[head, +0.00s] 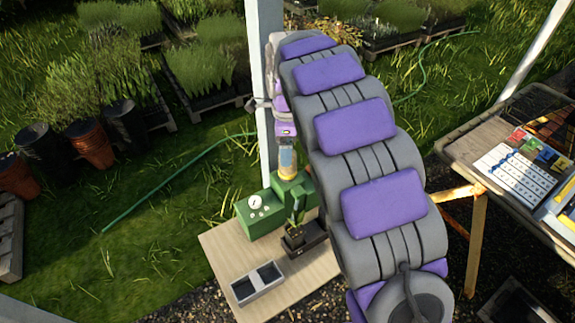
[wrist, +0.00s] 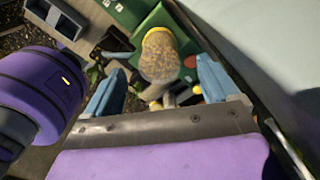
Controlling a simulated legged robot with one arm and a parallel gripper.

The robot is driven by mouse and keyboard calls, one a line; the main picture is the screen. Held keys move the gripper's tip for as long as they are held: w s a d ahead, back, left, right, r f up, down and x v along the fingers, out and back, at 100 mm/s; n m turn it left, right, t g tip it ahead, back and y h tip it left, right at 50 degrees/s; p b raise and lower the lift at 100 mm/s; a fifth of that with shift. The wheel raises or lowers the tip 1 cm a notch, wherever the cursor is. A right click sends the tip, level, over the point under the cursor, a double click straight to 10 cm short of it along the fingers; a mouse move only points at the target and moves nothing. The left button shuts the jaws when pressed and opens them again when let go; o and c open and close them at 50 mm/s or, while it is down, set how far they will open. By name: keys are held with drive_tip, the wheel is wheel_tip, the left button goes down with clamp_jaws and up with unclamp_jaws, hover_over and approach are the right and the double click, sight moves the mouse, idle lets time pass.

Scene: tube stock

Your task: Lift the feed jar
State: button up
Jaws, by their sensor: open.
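The feed jar (head: 288,161) is a clear jar with amber contents and a yellow ring. It stands on a green unit (head: 292,190) on the small bench. In the wrist view the jar (wrist: 160,55) is seen from above, between the two blue fingers. My gripper (head: 286,142) is at the top of the jar in the head view. Its fingers (wrist: 160,78) are spread, one on each side of the jar, with a visible gap on both sides. The jar's lower end is partly hidden in the wrist view.
A green box with a white gauge (head: 255,203), a black pot with a seedling (head: 303,238) and a grey two-cell tray (head: 258,282) share the wooden bench (head: 225,255). A white post (head: 266,70) stands close behind my gripper. A table (head: 470,150) is at right.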

drive_tip(key=shift+f+b, duration=0.95)
drive_tip(key=shift+f, duration=1.85)
drive_tip(key=shift+r, duration=0.1)
drive_tip(key=c, duration=1.2)
